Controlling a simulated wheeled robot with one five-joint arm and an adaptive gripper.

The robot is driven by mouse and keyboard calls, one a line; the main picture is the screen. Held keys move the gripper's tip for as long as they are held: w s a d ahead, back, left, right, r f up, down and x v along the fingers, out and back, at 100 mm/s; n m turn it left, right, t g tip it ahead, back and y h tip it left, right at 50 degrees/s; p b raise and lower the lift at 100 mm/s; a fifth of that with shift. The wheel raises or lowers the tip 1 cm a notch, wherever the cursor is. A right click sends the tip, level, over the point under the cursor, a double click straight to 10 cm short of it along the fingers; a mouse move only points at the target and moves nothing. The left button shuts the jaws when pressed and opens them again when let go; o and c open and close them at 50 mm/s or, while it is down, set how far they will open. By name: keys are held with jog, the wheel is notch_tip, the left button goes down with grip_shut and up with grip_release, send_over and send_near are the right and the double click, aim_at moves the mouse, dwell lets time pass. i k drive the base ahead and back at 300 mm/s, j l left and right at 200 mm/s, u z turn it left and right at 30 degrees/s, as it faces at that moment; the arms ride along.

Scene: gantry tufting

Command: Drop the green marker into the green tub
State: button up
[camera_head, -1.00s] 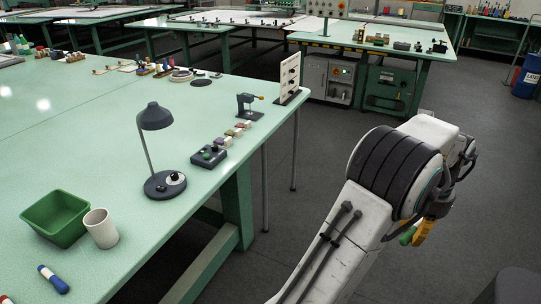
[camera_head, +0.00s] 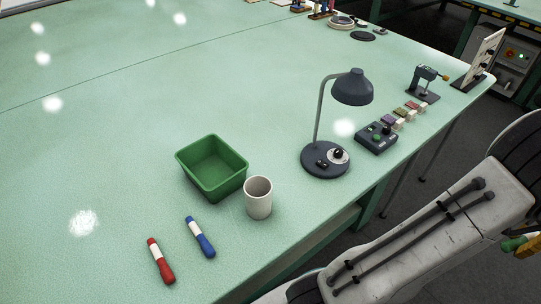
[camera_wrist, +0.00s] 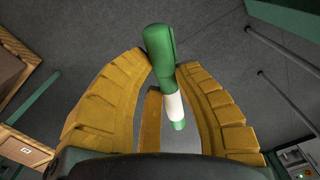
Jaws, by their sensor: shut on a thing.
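The green tub (camera_head: 193,183) stands empty on the pale green table, left of the white cup. The green marker (camera_wrist: 160,52), with a white band, is held between the yellow fingers of my gripper (camera_wrist: 163,80) in the wrist view, with grey floor below it. In the head view only a bit of the green marker (camera_head: 511,243) and a yellow finger (camera_head: 530,247) show at the right edge, beyond the table's edge. My gripper is well to the right of the tub. The rest of it is outside the head view.
A white cup (camera_head: 258,198) stands close beside the tub. A blue marker (camera_head: 200,237) and a red marker (camera_head: 161,261) lie in front. A desk lamp (camera_head: 326,160) and a button box (camera_head: 377,138) stand to the right. The table left of the tub is clear.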

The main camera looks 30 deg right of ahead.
aim_at(219, 176)
jog(key=k, duration=1.5)
